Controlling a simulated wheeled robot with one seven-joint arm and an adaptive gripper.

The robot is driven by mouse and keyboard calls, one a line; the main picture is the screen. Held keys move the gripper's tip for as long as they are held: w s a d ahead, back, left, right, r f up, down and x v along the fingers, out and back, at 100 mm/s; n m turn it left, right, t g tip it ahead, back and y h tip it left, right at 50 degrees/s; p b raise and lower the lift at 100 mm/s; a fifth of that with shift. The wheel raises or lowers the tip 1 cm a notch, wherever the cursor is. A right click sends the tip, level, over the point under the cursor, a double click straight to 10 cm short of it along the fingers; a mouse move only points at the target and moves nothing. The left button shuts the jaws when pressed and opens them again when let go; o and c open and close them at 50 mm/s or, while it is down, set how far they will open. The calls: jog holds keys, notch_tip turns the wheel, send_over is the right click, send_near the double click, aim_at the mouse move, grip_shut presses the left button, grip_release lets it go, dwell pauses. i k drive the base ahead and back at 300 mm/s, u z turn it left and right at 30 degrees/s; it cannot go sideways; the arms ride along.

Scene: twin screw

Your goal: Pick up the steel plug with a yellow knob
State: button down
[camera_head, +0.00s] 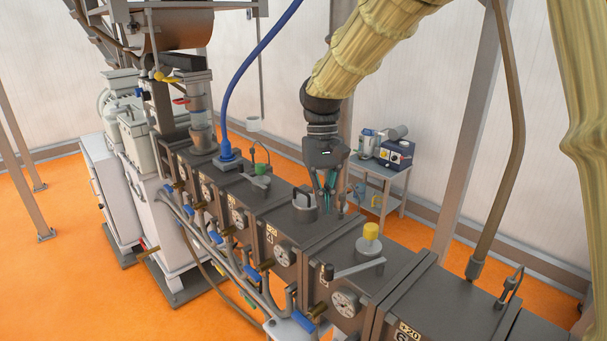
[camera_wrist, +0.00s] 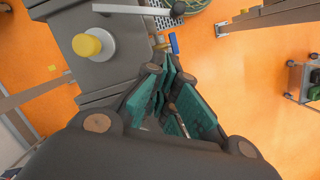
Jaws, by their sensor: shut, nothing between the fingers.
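The steel plug (camera_head: 369,249) with its yellow knob (camera_head: 371,231) sits upright on top of a dark machine block, right of centre in the head view. In the wrist view the yellow knob (camera_wrist: 86,46) shows at upper left on its pale round base. My gripper (camera_head: 327,205) points down, left of and behind the plug and apart from it. Its teal finger pads show in the wrist view (camera_wrist: 172,95), close together with nothing between them. The gripper is shut.
A dark handled lid (camera_head: 304,207) stands on the block just left of my gripper. A green-knobbed plug (camera_head: 261,172) and a blue hose (camera_head: 228,130) are farther left. A grey lever arm (camera_head: 350,268) lies beside the yellow-knobbed plug. A small cart (camera_head: 385,175) stands behind.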

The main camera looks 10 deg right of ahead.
aim_at(369, 245)
jog(key=k, duration=0.95)
